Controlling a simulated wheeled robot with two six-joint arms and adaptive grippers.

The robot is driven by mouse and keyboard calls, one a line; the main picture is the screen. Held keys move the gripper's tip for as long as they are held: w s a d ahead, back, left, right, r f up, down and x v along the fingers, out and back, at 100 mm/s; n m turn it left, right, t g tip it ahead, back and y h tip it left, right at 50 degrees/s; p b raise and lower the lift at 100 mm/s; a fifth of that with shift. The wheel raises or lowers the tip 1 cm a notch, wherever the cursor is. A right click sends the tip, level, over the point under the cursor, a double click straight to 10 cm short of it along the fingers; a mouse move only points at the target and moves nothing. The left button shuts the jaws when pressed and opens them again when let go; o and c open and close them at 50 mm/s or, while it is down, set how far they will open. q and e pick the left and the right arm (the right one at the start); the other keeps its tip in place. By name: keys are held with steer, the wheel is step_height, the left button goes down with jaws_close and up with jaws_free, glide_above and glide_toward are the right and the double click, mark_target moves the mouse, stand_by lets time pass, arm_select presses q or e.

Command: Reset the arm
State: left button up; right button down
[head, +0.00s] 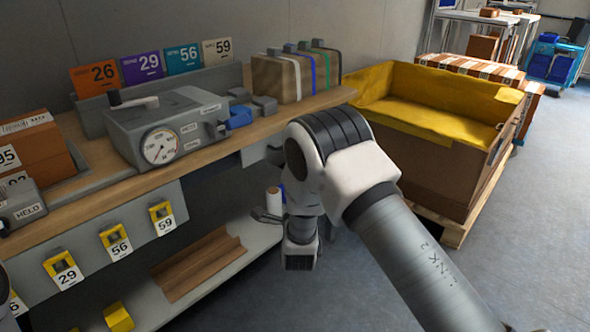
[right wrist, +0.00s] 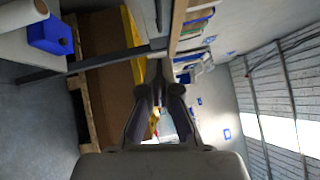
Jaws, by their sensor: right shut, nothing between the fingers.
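My right arm (head: 405,255) comes in from the lower right of the head view. It bends at a large white and black joint (head: 335,155) in front of the workbench edge, and a short link (head: 301,240) hangs down from there. Its fingers cannot be made out in the head view. In the right wrist view my right gripper (right wrist: 159,72) points away from the camera, its dark fingers drawn together at the tips, with nothing held. My left gripper is in neither view.
A yellow-lined bin (head: 432,150) stands on a pallet behind the right arm. The floor (head: 545,220) at right is clear.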

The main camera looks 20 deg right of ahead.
steer(key=s+d+f+n+g+y, duration=0.1)
steer(key=s+f+n+g+y, duration=0.2)
steer(key=s+f, duration=0.75)
steer(key=s+f+n+g+y, duration=0.1)
steer(key=s+f+n+g, duration=0.2)
steer(key=s+f+g, duration=0.7)
steer(key=s+a+f+n+y, duration=0.1)
steer(key=s+a+f+n, duration=0.1)
steer(key=s+f+n, duration=0.55)
steer(key=s+a+f+n+g+y, duration=0.1)
steer(key=s+n+g, duration=0.2)
steer(key=s+n, duration=0.35)
steer(key=s+a+n+g+y, duration=0.1)
steer(key=s+a+n+g, duration=0.15)
steer(key=s, duration=0.65)
step_height(320, 180, up, 24)
steer(key=n+p, duration=0.1)
steer(key=p, duration=2.2)
steer(key=shift+d+f+p, duration=0.25)
steer(key=shift+d+p, duration=0.1)
steer(key=shift+t, duration=0.25)
